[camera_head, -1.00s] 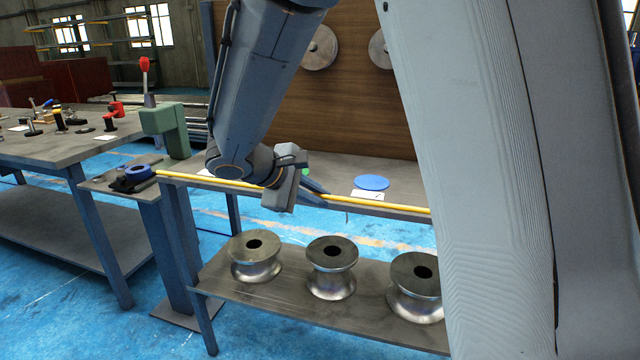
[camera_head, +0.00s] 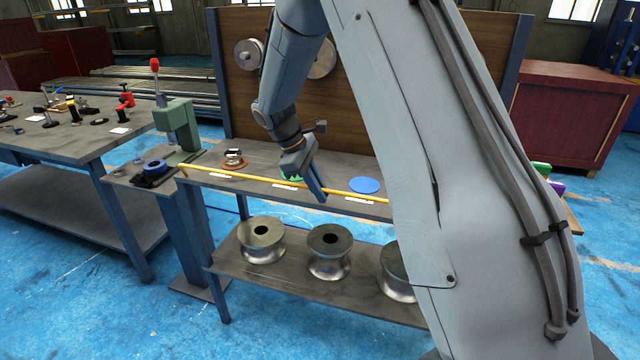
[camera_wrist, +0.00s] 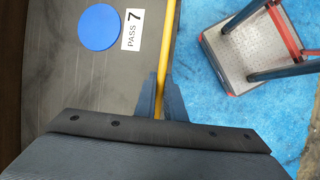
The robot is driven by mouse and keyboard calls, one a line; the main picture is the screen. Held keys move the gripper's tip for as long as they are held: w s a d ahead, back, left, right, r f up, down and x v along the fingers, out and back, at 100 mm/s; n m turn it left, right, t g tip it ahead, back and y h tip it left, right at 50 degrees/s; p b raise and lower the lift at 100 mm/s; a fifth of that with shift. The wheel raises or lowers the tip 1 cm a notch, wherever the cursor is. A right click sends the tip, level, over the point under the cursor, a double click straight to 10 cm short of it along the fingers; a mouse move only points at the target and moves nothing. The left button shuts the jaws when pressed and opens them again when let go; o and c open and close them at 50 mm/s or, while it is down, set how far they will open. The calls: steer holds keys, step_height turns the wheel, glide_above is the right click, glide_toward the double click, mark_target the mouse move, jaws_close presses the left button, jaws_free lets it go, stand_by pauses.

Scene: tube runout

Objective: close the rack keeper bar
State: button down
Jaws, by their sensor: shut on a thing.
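The keeper bar is a thin yellow rod (camera_head: 235,174) along the front edge of the rack's upper shelf (camera_head: 215,157). It runs from the left end of the rack to behind my arm, which hides its right end. My gripper (camera_head: 316,190) is at the middle of the bar, with its fingers pointing down at the front edge. In the wrist view the yellow bar (camera_wrist: 166,50) runs down between the two fingers (camera_wrist: 158,100), and they are shut on it.
A blue disc (camera_head: 365,185) and a green part (camera_head: 291,178) are on the shelf by label cards. A metal part (camera_head: 234,157) sits further left. Several spools (camera_head: 262,238) stand on the lower shelf. A green press (camera_head: 180,125) stands at the left. A red cabinet (camera_head: 570,110) is behind right.

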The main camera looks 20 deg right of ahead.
steer(key=shift+w+d+r+n+g+y+p, duration=0.1)
steer(key=shift+w+d+n+g+y+p, duration=0.2)
steer(key=shift+g+y, duration=0.45)
steer(key=shift+w+d+n+g+y+p, duration=0.1)
steer(key=shift+w+d+g+y+p, duration=0.35)
steer(key=shift+g, duration=0.5)
steer(key=shift+a, duration=0.15)
steer(key=c, duration=1.8)
jaws_free()
steer(key=shift+c, duration=0.2)
steer(key=shift+w+r, duration=0.1)
steer(key=shift+r, duration=0.05)
steer(key=b+v, duration=0.2)
steer(key=v, duration=0.5)
steer(key=shift+r, duration=0.3)
steer(key=shift+a, duration=0.15)
